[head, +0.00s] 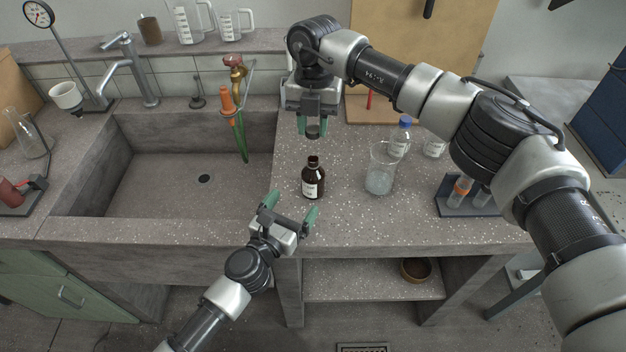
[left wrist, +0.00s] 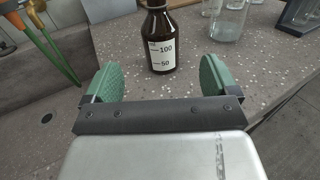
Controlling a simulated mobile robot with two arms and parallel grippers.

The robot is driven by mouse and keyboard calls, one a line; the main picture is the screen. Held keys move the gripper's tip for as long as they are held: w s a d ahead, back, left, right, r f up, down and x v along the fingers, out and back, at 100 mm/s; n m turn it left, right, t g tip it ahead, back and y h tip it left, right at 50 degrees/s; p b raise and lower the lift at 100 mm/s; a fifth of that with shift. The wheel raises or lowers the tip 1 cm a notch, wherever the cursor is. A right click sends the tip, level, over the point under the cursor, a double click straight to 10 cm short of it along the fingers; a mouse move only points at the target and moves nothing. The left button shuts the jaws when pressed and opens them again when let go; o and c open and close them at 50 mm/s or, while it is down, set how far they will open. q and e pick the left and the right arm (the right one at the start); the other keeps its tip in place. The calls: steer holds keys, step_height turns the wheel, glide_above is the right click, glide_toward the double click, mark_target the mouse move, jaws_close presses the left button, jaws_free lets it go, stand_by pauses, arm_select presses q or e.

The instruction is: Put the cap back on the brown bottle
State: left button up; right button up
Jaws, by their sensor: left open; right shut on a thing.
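The brown bottle (head: 313,181) stands upright and uncapped on the bench to the right of the sink. Its label with 100 and 50 marks shows in the left wrist view (left wrist: 161,45), where its top is cut off. My right gripper (head: 313,127) is shut on the dark cap (head: 313,131) and holds it above and slightly behind the bottle's mouth, apart from it. My left gripper (head: 290,207) is open and empty at the bench's front edge, in front of the bottle. In the left wrist view its green fingers (left wrist: 158,82) point toward the bottle, not touching it.
A glass beaker (head: 379,172) stands right of the bottle, with a blue-capped bottle (head: 400,138) behind it. A test tube rack (head: 467,199) is further right. The sink (head: 190,185) lies left, with an orange and green hose (head: 235,125) hanging in it.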

mark_target(307, 184)
arm_select(q)
steer(key=x, duration=0.9)
steer(key=c, duration=1.4)
arm_select(e)
steer(key=shift+f, duration=2.5)
steer(key=shift+f, duration=0.85)
steer(key=shift+f, duration=0.55)
